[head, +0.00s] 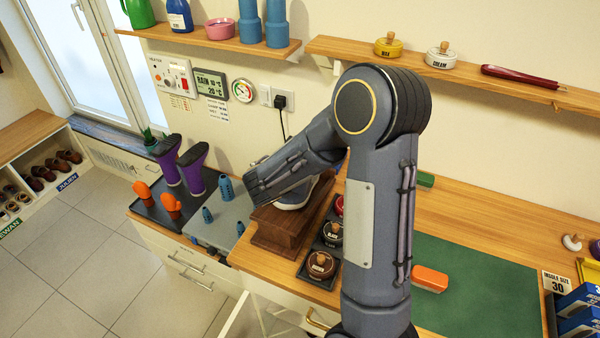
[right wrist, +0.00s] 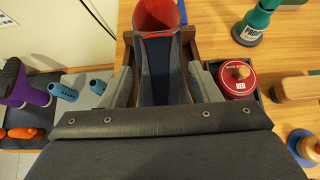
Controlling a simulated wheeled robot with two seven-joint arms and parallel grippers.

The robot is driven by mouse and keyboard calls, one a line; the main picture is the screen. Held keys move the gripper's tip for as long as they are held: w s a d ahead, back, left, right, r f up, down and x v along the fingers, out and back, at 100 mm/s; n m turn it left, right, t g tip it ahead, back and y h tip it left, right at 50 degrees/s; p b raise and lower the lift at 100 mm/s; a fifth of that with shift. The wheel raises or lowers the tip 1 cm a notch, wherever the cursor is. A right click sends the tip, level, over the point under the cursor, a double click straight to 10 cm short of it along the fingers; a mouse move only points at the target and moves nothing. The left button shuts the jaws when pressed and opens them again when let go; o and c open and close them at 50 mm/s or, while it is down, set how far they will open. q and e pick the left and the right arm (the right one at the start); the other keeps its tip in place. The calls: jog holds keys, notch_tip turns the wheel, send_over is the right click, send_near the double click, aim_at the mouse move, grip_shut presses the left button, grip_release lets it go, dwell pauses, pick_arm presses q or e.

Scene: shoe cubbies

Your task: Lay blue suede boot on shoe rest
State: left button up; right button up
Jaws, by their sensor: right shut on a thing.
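The blue suede boot (right wrist: 163,75) has a red lining and its open top points to the far side in the right wrist view. My right gripper (right wrist: 162,88) is shut on it, with one grey finger on each side. The brown wooden shoe rest (head: 283,228) stands on the counter in the head view, and its edges show beside the boot in the right wrist view (right wrist: 190,40). The boot lies over the rest; my arm hides most of it in the head view, so full contact cannot be told. My left gripper is not in view.
Polish tins, including a red one (right wrist: 238,78), stand in a dark tray right of the rest. Purple boots (head: 194,168), orange items and blue shoe trees (head: 226,187) stand to the left. A green mat (head: 475,290) lies to the right. Shelves hang on the wall above.

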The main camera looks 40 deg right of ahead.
jog(key=shift+f, duration=0.1)
jog(key=o, duration=1.2)
jog(key=v, duration=0.8)
jog(key=shift+b, duration=0.3)
jog(key=s+a+m+g+y, duration=0.1)
jog(key=s+m+g+y, duration=0.3)
jog(key=s+m, duration=0.9)
jog(key=s+a+r+m+t+y, duration=0.1)
jog(key=s+a+m+t+y, duration=0.1)
jog(key=s+a+m+y, duration=0.1)
jog(key=s+a+r+m+t+y, duration=0.2)
jog(key=s+a+m+y, duration=0.2)
jog(key=a+m+y, duration=0.2)
jog(key=a+m, duration=0.2)
jog(key=m, duration=0.1)
jog(key=shift+s+a+r+t, duration=0.3)
jog(key=shift+a, duration=0.05)
